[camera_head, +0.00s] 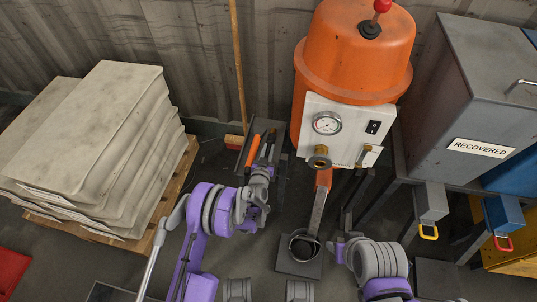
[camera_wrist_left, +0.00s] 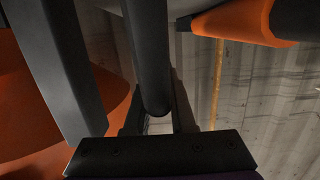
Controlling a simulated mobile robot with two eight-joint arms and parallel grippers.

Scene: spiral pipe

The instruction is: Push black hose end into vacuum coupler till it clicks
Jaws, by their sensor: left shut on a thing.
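My left gripper (camera_head: 262,152) is to the left of the orange vacuum machine (camera_head: 354,60), pointing toward the back wall. It is shut on the black hose end (camera_wrist_left: 150,60), a dark cylinder that runs up the middle of the left wrist view. In the head view the hose is hard to tell from the dark fingers. A brass fitting (camera_head: 320,163), which looks like the vacuum coupler, sits low on the machine's white panel, right of the gripper and apart from it. My right arm enters at the lower right; its fingertips cannot be made out.
An orange and black piece (camera_wrist_left: 245,22) lies beside the hose. Below the coupler, a metal chute (camera_head: 317,212) leads to a dark round cup (camera_head: 304,246). Stacked pale sacks (camera_head: 95,150) stand left, a broom handle (camera_head: 238,70) behind, and a grey RECOVERED bin (camera_head: 470,95) right.

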